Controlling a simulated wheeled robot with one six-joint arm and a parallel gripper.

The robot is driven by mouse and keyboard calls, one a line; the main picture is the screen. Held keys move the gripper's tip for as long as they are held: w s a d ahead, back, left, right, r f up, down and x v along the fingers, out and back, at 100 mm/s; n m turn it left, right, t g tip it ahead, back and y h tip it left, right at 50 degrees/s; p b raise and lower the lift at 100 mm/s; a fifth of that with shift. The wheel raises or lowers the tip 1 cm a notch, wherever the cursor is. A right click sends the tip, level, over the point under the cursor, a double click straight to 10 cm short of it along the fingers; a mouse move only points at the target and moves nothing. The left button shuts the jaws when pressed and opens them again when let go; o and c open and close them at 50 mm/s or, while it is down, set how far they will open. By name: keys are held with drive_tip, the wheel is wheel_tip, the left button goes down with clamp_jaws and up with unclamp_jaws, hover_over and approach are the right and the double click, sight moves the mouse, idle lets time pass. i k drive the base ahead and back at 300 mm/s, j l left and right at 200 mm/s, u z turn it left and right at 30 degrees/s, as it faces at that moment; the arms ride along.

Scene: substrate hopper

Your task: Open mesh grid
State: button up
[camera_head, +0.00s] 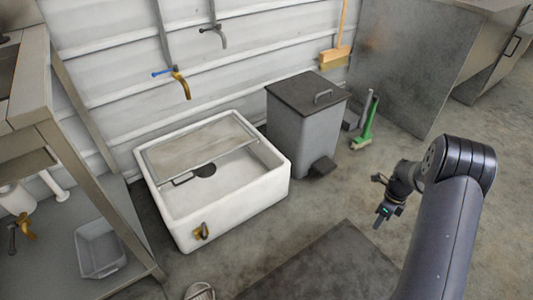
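A white rectangular basin (240,202) stands on the floor against the wall. A flat grey-beige panel (198,145), which looks like the mesh grid, lies across its back part. The panel's mesh texture is too fine to make out. A thin dark handle (182,181) is at the panel's front left edge. The front part of the basin is uncovered and shows a dark round hole (205,170) inside. My gripper (381,219) hangs above the floor to the right, well apart from the basin. It is too small here to tell whether it is open.
A grey lidded bin (298,125) stands right of the basin, with a green brush (367,125) beside it. Wall taps (183,85) hang above the basin. A brass tap (201,231) sticks out in front. A metal bench (95,185) stands left. A dark mat (310,270) lies on open floor.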

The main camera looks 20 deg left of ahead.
sight(253, 138)
drive_tip(key=i+u, duration=0.3)
drive_tip(key=u, duration=0.2)
drive_tip(key=i+u, duration=0.35)
drive_tip(key=u, duration=0.15)
drive_tip(key=i+l+u, duration=0.2)
drive_tip(key=u, duration=0.3)
drive_tip(key=i+u, duration=0.35)
drive_tip(key=i+l+u, duration=0.15)
drive_tip(key=u, duration=0.25)
drive_tip(key=i+l+u, duration=0.35)
drive_tip(key=j, duration=0.1)
